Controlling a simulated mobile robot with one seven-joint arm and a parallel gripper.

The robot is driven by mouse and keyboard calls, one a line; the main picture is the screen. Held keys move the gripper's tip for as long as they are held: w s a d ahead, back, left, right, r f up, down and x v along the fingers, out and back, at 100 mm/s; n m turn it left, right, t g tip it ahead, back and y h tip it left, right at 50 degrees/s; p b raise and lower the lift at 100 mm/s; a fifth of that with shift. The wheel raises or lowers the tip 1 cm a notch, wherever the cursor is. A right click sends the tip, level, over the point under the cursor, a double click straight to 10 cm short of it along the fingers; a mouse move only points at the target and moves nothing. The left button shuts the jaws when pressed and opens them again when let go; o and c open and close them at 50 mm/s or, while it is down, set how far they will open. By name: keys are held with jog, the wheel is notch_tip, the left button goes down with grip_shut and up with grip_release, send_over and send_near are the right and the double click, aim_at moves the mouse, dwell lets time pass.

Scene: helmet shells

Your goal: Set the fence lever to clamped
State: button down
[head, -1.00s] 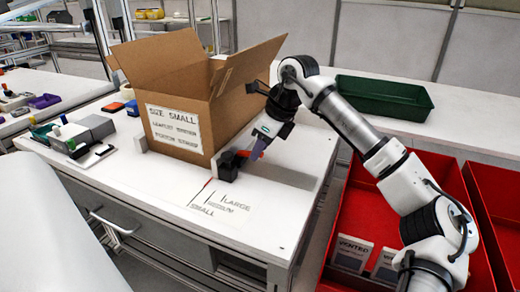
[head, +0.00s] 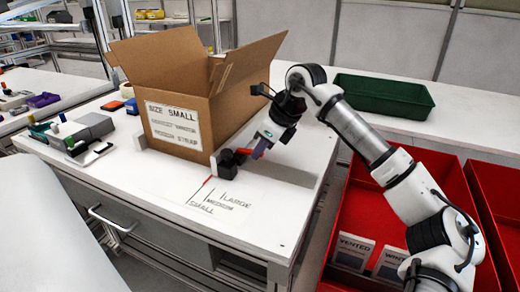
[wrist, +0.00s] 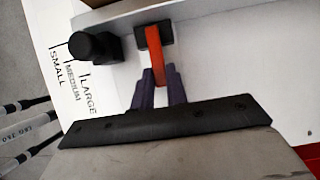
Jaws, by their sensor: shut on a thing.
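The fence lever (wrist: 155,50) is an orange-red bar on a black mount, seen in the wrist view. My gripper (wrist: 160,82) is shut on it, with a purple finger on each side. The fence (wrist: 200,12) is a grey bar along the top of the wrist view. A black knob (wrist: 95,47) stands left of the lever, apart from my fingers. Whether the lever is at clamped, I cannot tell.
An open cardboard box (head: 185,105) marked SIZE SMALL stands against the fence. SMALL, MEDIUM and LARGE lines (head: 222,199) mark the white bench (head: 165,182), with a red pointer (head: 208,181) near them. Red bins (head: 345,222) stand right; a green tray (head: 385,95) lies behind.

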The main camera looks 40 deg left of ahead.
jog(key=shift+d+f+y+b, duration=0.15)
jog(key=shift+f+y+b, duration=0.15)
jog(key=shift+f+y, duration=0.15)
jog(key=shift+r, duration=0.1)
jog(key=c, duration=1.4)
grip_release()
jog(key=shift+y, duration=0.25)
jog(key=p+v, duration=0.1)
jog(key=v, duration=1.2)
jog(key=shift+w+d+r, duration=0.2)
jog(key=shift+w+r, duration=0.1)
